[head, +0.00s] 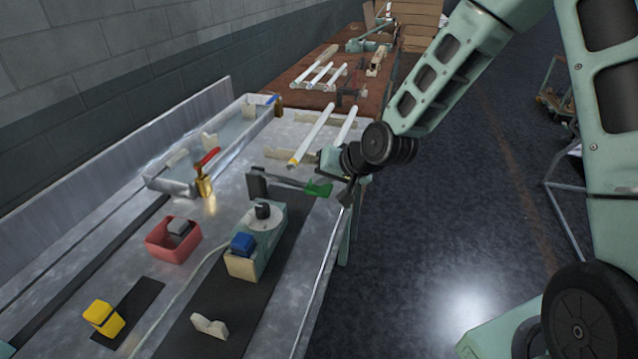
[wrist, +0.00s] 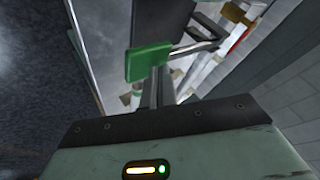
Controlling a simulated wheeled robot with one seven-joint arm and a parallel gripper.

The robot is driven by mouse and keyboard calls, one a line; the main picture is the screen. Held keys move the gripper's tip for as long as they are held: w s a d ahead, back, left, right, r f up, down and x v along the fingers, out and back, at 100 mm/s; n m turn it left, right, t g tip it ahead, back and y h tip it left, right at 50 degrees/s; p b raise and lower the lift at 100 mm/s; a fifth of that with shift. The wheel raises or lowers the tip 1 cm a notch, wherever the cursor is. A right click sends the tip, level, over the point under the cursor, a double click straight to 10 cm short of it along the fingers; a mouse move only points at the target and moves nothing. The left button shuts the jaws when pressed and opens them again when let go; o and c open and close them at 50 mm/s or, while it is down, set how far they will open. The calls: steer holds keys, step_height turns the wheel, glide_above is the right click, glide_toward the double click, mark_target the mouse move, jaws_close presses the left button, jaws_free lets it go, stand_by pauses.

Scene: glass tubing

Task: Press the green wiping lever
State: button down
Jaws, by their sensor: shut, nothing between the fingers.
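The green wiping lever (head: 318,188) sticks out over the right edge of the metal worktop, on a thin arm from a dark upright block (head: 256,183). My gripper (head: 347,190) is at the worktop's right edge, just right of the lever's green end. In the wrist view the green pad (wrist: 149,62) is just beyond the shut fingertips (wrist: 155,75). They look very close to it, but I cannot tell whether they touch. The fingers are shut with nothing between them.
A grey-green box with a dark knob and a blue block (head: 243,244) stands nearer on the worktop. A red bin (head: 172,240), a yellow block (head: 103,318) and a shallow metal tray with a red-handled valve (head: 206,162) are left. Glass tubes (head: 312,135) lie behind. Right of the worktop is open floor.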

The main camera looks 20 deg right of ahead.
mark_target(323, 189)
steer(key=shift+f+b, duration=1.15)
steer(key=shift+f, duration=0.4)
stand_by(1.2)
stand_by(0.5)
steer(key=shift+r+p, duration=2.25)
steer(key=shift+r, duration=0.5)
step_height(323, 189, up, 5)
steer(key=p, duration=0.4)
